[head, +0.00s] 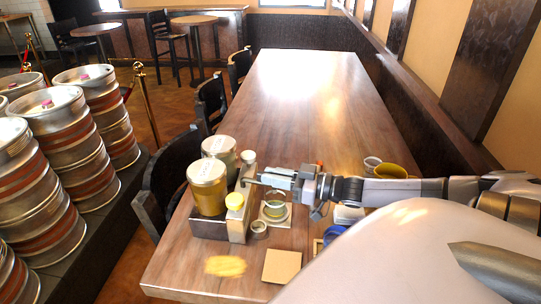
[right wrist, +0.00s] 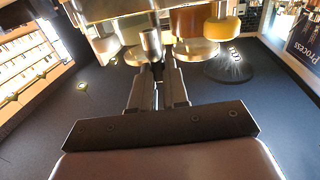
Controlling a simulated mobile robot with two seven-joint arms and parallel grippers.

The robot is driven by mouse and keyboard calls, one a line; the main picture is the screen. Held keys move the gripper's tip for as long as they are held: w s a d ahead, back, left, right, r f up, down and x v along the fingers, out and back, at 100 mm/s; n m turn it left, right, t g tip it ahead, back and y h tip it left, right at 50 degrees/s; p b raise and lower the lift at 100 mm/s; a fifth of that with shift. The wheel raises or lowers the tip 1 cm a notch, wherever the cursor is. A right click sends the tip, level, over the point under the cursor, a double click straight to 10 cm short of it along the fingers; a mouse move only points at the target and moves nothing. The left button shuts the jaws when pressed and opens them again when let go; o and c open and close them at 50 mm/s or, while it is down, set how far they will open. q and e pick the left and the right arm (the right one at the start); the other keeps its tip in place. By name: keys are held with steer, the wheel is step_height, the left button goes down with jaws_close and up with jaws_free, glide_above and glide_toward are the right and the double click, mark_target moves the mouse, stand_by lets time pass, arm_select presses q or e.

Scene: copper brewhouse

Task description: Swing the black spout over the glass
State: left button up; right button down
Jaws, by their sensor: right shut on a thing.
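A tap stand (head: 238,228) with two lidded jars stands at the near left of the table. The glass (head: 275,209) sits on a pale square coaster just right of it, below my right gripper in the head view. My right gripper (head: 256,181) reaches in from the right to the stand, fingers closed. In the right wrist view, its fingers (right wrist: 157,88) are shut on a small dark piece, the black spout (right wrist: 157,71), under a metal cylinder. The spout is mostly hidden by the fingers; I cannot tell whether its end is over the glass. My left gripper is out of view.
A small metal ring (head: 259,229) and a tan square (head: 281,266) lie near the glass. A yellow cup (head: 391,171), a smaller cup (head: 371,166) and a blue item (head: 333,234) are to the right. The far table (head: 305,85) is clear.

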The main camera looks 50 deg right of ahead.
steer(key=shift+w+d+y, duration=0.1)
steer(key=shift+d+y, duration=0.1)
steer(key=shift+y, duration=0.1)
stand_by(0.4)
steer(key=c, duration=1.4)
jaws_free()
steer(key=p+v, duration=0.2)
steer(key=v, duration=0.5)
